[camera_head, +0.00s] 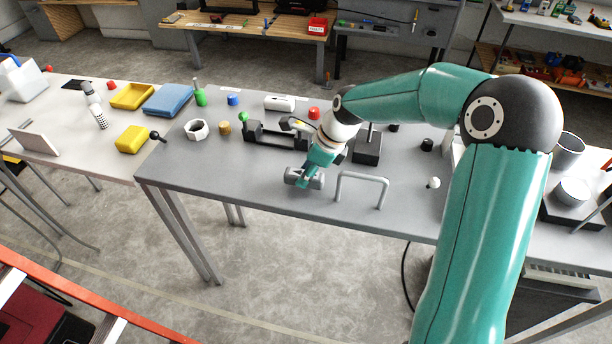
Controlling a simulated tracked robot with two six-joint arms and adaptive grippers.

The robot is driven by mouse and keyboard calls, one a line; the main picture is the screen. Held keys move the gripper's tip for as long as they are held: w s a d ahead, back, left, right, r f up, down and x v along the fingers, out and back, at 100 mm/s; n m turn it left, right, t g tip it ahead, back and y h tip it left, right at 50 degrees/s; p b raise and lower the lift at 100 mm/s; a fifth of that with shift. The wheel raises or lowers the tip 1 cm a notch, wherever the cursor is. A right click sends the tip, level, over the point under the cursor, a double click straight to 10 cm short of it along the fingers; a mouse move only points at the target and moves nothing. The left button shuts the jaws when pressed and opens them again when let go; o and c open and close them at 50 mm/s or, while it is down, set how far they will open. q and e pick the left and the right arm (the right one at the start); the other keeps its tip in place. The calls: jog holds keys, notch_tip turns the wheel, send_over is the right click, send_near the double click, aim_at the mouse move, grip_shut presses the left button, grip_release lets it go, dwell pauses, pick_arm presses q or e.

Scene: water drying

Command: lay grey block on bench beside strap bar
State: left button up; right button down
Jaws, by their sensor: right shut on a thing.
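The grey bench (240,177) fills the middle of the view. My right gripper (308,177) reaches down over its front part and is shut on the grey block (292,178). The block is at or just above the bench top; I cannot tell if it touches. My fingers hide part of it. A grey U-shaped bar (362,177), which I take to be the strap bar, stands upright on the bench just right of the block, with a small gap between them. My left gripper is not in view.
Behind the gripper stand a black bracket (262,138) and a dark block with a post (366,152). A white nut-shaped ring (196,130) is at the left, a white ball (433,183) at the right. The bench's front left is clear.

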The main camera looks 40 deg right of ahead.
jog(key=shift+f, duration=0.8)
jog(key=c, duration=0.7)
grip_release()
jog(key=v, duration=1.2)
jog(key=shift+r, duration=0.1)
